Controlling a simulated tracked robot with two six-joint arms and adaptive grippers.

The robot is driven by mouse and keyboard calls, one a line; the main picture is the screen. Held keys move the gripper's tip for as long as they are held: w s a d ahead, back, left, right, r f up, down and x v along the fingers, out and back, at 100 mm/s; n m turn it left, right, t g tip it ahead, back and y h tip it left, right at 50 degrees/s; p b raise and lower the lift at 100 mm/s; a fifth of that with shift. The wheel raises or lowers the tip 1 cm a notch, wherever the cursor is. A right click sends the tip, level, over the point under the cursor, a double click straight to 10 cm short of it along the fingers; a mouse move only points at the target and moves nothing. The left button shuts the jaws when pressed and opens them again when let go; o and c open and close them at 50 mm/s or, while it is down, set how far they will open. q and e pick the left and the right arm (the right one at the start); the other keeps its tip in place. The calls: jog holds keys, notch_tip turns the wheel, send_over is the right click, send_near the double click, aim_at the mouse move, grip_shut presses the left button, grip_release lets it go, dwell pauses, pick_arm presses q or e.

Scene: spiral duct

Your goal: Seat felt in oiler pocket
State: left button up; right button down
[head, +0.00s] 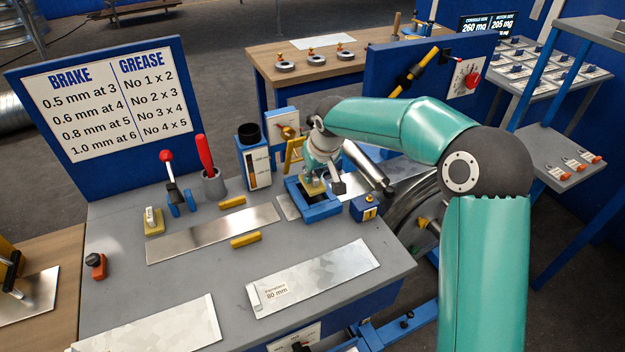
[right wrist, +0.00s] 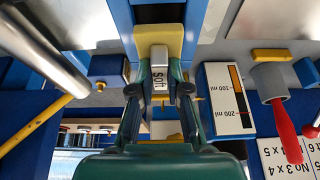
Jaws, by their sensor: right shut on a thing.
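My right gripper (head: 318,172) is over the blue oiler frame (head: 319,213) on the grey bench. In the right wrist view its fingers (right wrist: 160,80) are shut on the grey grip block marked "SOFT" (right wrist: 159,68) of the yellow felt pad (right wrist: 160,40). In the head view the felt (head: 313,188) shows inside the outline of the blue frame, partly behind the gripper. I cannot tell whether it rests on the pocket floor or is just above it. A similar yellow pad with a pale grip (head: 152,222) stands at the bench's left. My left gripper is not in view.
A blue graduated container (head: 254,160) and a red-handled tool in a grey cup (head: 212,175) stand left of the frame. A small blue block (head: 364,208) sits right of it. Metal strips (head: 312,279) lie in front. A silver duct (head: 412,225) is behind right.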

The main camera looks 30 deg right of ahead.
aim_at(315, 177)
jog(key=shift+w+f, duration=0.1)
jog(key=shift+f, duration=1.65)
jog(key=c, duration=1.1)
grip_release()
jog(key=shift+f, duration=0.1)
jog(key=shift+c, duration=0.2)
jog(key=shift+p, duration=0.3)
jog(key=b+v, duration=0.1)
jog(key=v, duration=1.1)
